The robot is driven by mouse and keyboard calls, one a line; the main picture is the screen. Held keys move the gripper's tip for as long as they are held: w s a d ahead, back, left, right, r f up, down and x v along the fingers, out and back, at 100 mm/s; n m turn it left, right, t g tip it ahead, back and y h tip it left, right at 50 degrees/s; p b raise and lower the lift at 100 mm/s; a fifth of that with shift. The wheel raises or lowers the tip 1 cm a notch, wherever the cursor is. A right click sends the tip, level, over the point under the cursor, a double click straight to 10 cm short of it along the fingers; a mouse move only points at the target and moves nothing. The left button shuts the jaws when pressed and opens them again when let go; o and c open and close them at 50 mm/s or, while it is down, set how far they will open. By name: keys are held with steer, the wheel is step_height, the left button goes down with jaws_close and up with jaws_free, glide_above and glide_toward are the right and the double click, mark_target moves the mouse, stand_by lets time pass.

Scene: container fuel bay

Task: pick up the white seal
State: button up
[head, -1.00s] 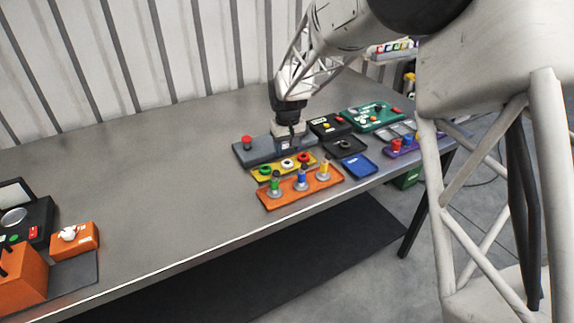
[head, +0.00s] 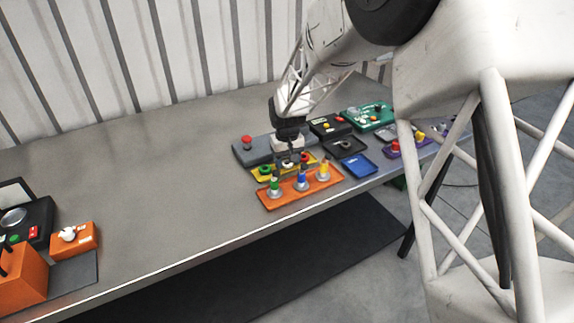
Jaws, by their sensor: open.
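The white seal (head: 288,164) is a small ring in the middle of the yellow tray (head: 258,175). A green seal (head: 265,170) lies to its left and a red seal (head: 303,158) to its right. My gripper (head: 290,155) points down right over the white seal. Its jaws are open, and the fingers partly hide the seal. I cannot tell whether the fingertips are around it or still above it.
An orange tray (head: 328,184) with green, blue and yellow nozzle-like parts stands just in front. A grey box with a red button (head: 247,142) is behind. A blue tray (head: 358,166) and a black tray (head: 345,147) lie to the right. The table's left middle is clear.

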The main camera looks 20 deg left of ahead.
mark_target(287, 162)
stand_by(0.5)
steer(key=c, duration=0.7)
steer(key=shift+r, duration=5)
steer(key=shift+w, duration=0.15)
steer(key=shift+m, duration=0.5)
steer(key=w+a, duration=0.1)
steer(key=w, duration=0.2)
steer(key=w+a, duration=0.2)
steer(key=w, duration=0.2)
steer(key=w+a, duration=0.1)
steer(key=w, duration=0.3)
steer(key=shift+a, duration=0.25)
